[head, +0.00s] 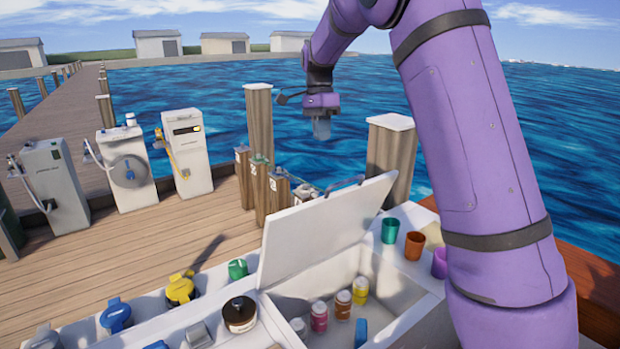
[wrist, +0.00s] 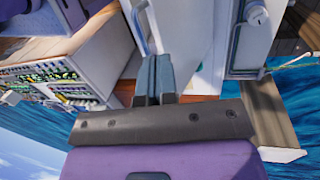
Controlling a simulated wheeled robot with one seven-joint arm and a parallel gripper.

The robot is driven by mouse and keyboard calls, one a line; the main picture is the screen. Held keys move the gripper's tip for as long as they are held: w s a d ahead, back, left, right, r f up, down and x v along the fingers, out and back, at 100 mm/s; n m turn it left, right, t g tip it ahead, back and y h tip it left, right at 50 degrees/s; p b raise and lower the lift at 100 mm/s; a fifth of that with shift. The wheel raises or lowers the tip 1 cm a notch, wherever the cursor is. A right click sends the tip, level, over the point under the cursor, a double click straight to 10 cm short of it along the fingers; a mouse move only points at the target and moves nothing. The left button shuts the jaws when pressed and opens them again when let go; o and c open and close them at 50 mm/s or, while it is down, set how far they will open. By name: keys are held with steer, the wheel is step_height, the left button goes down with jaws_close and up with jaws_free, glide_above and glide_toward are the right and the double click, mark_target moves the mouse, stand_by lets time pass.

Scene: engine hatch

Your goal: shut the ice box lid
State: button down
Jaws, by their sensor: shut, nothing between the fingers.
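The ice box (head: 405,318) is a white chest at the front of the deck, with several bottles inside. Its white lid (head: 325,232) stands open, tilted up on the left side of the opening, with a dark handle (head: 345,187) at its upper edge. My gripper (head: 321,132) is above and beyond the lid in the head view, apart from it. In the wrist view my gripper's fingers (wrist: 155,78) are together and empty. A pale panel with a grey bar (wrist: 140,28) shows beside the fingers; I cannot tell for sure that it is the lid.
A green cup (head: 390,230) and an orange cup (head: 414,245) stand right of the lid. A black round jar (head: 240,314) and a yellow-capped item (head: 180,288) sit left of it. A wooden post (head: 390,155) rises behind the lid. Open water lies beyond.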

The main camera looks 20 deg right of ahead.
steer(key=shift+m, duration=0.3)
steer(key=x, duration=1.1)
steer(key=shift+s+a+f, duration=0.2)
steer(key=shift+a+f, duration=0.1)
steer(key=shift+f, duration=0.05)
steer(key=shift+s+f, duration=0.3)
steer(key=shift+s, duration=0.4)
